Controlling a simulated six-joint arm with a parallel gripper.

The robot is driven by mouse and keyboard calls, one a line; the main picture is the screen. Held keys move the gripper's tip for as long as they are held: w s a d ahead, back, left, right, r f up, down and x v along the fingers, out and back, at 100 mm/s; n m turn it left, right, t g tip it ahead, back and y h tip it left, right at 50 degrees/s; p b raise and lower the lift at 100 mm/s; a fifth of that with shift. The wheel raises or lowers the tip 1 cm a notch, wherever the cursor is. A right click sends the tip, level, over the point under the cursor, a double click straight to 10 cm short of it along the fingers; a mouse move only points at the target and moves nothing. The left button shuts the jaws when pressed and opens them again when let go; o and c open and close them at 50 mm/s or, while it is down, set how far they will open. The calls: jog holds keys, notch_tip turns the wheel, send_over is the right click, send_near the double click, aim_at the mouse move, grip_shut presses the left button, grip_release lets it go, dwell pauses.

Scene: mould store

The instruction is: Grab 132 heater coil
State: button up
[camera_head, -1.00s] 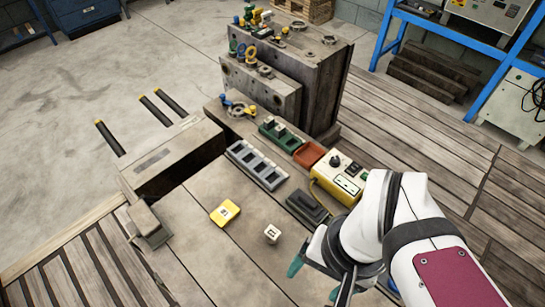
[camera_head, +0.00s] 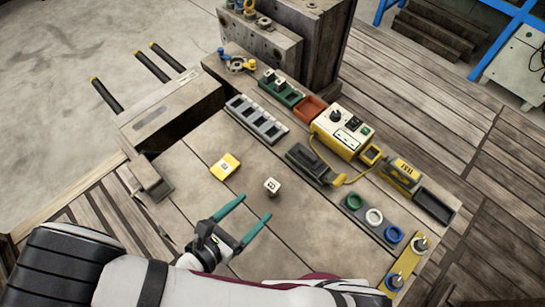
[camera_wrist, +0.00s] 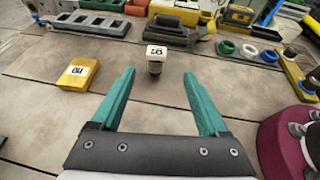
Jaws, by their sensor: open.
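My gripper (camera_head: 252,207) has teal fingers, spread open and empty, over the front of the wooden bench. A small piece with a white labelled top (camera_head: 272,186) stands upright just beyond the fingertips, apart from them. In the wrist view this white-topped piece (camera_wrist: 156,55) shows a darker round lower part, ahead between the fingers. A yellow labelled block (camera_head: 225,166) lies farther left, and it also shows in the wrist view (camera_wrist: 78,73). The labels are too small to read surely, so I cannot tell which piece is 132.
A grey slotted rack (camera_head: 257,119), a green holder (camera_head: 282,91), an orange-red tray (camera_head: 310,108) and a yellow-white control box (camera_head: 341,131) line the back. Coloured rings, including a white one (camera_head: 374,216), sit at right near a yellow plate (camera_head: 407,267). The bench around the labelled pieces is clear.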

aim_at(275, 183)
jog(key=x, duration=0.7)
jog(key=shift+d, duration=0.1)
jog(key=x, duration=0.5)
jog(key=shift+w, duration=0.55)
grip_shut()
